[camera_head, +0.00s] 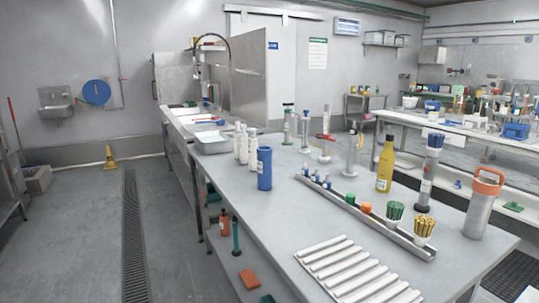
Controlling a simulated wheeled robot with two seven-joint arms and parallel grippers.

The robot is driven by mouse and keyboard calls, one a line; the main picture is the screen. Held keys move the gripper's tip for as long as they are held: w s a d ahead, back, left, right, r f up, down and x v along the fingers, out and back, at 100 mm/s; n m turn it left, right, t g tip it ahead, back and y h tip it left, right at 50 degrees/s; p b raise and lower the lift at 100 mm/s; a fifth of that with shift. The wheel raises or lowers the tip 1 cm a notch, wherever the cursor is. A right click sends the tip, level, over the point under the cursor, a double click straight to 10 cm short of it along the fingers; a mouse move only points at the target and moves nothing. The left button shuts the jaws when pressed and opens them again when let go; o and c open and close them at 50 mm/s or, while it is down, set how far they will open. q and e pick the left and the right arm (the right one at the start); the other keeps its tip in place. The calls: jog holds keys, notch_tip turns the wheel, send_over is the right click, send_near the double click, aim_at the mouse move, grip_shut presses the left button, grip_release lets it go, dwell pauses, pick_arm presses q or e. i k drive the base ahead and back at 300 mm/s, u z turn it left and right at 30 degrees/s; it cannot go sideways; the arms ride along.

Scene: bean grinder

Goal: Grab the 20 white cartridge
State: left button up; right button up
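Several white upright cylinders, which look like the white cartridges (252,149), stand close together on the grey table near its left edge. Any size marking on them is too small to read. A taller-looking blue cylinder (264,168) stands just in front of them and to the right, close to the table's left edge. Neither of my grippers is in view.
A white ribbed rack (345,271) lies at the table's near end. A long metal tray (390,232) holds small coloured items. A yellow bottle (385,165) and an orange-handled steel flask (483,207) stand to the right. Bare tabletop (262,215) lies before the blue cylinder.

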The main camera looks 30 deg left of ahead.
aim_at(237, 133)
jog(key=k, duration=1.2)
jog(key=u, duration=1.4)
jog(key=i, duration=1.7)
jog(key=u, duration=0.9)
jog(key=i, duration=2.45)
jog(key=z, duration=1.4)
jog(key=i, duration=1.15)
jog(key=z, duration=1.55)
jog(key=i, duration=0.2)
